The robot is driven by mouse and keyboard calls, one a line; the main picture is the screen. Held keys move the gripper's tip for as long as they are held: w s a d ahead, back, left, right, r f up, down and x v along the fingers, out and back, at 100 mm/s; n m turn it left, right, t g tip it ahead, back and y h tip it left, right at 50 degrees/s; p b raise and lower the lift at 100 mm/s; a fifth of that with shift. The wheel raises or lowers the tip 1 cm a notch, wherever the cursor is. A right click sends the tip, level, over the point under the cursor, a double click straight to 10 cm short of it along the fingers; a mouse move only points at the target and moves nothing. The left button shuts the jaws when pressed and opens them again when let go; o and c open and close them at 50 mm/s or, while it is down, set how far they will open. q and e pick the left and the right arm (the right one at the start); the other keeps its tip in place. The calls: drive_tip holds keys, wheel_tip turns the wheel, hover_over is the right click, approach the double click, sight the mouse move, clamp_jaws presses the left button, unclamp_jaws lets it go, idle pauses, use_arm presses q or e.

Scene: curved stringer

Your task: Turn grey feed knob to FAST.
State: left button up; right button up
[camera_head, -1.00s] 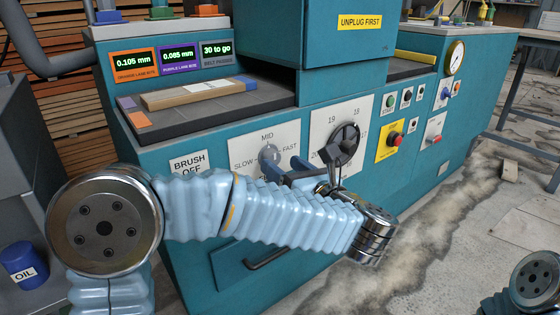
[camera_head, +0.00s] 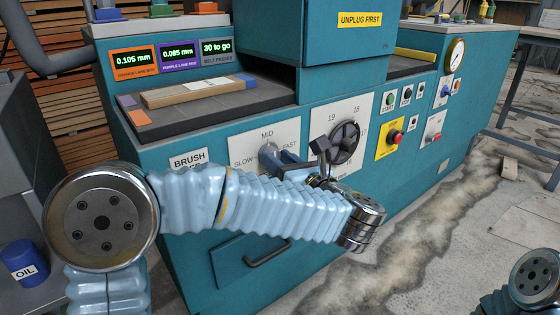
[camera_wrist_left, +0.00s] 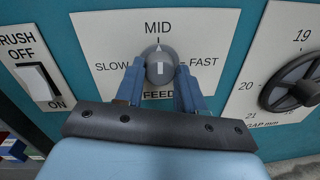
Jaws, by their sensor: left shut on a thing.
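The grey feed knob (camera_wrist_left: 160,66) is on a white plate marked SLOW, MID and FAST. Its pale pointer mark points up towards MID in the left wrist view. My left gripper (camera_wrist_left: 160,80) is shut on the knob, with one blue finger on each side of it. In the head view, the knob (camera_head: 268,151) shows only in part behind my left gripper (camera_head: 277,162). FAST is to the right of the knob and SLOW to the left. My right gripper is not in view.
The black gap handwheel (camera_head: 345,142) is close to the right of the feed plate. The white brush rocker switch (camera_wrist_left: 38,82) is to the left. A yellow plate with a red button (camera_head: 396,137) is further right. A drawer handle (camera_head: 268,253) is below.

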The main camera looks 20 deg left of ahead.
use_arm(q)
drive_tip(key=m+g+p, duration=0.1)
drive_tip(key=m, duration=1.1)
drive_tip(key=shift+w+d+r, duration=0.1)
drive_tip(key=shift+r, duration=0.05)
drive_tip(key=shift+f+m+p, duration=0.2)
drive_tip(key=shift+m+p, duration=1.5)
drive_tip(key=shift+m, duration=0.9)
